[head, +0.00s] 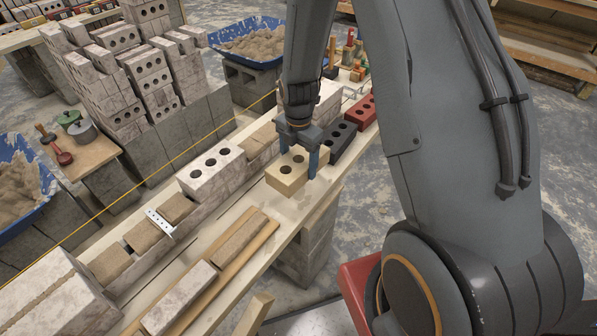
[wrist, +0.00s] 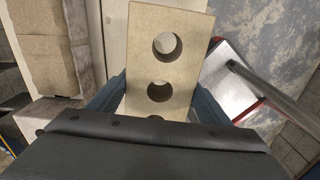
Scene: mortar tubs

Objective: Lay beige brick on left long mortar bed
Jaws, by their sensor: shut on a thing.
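The beige brick (head: 286,180), with round holes through it, is held by my gripper (head: 298,158) above the front edge of the wooden plank. In the wrist view the brick (wrist: 150,25) sits between the two blue fingers (wrist: 158,98); its near end is hidden by the gripper body. Brown mortar beds (head: 177,207) lie on the grey block course left of the brick, on both sides of a white holed brick (head: 212,172). More mortar (head: 146,237) lies further left, beyond a perforated metal strip (head: 160,222). I cannot tell which bed is the left long one.
A dark brick (head: 341,139) and a red brick (head: 362,110) lie on the plank behind my gripper. Two slim pieces, one pale (head: 180,298) and one brown (head: 240,238), lie on a front board. A yellow string (head: 120,207) runs along the course's far side.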

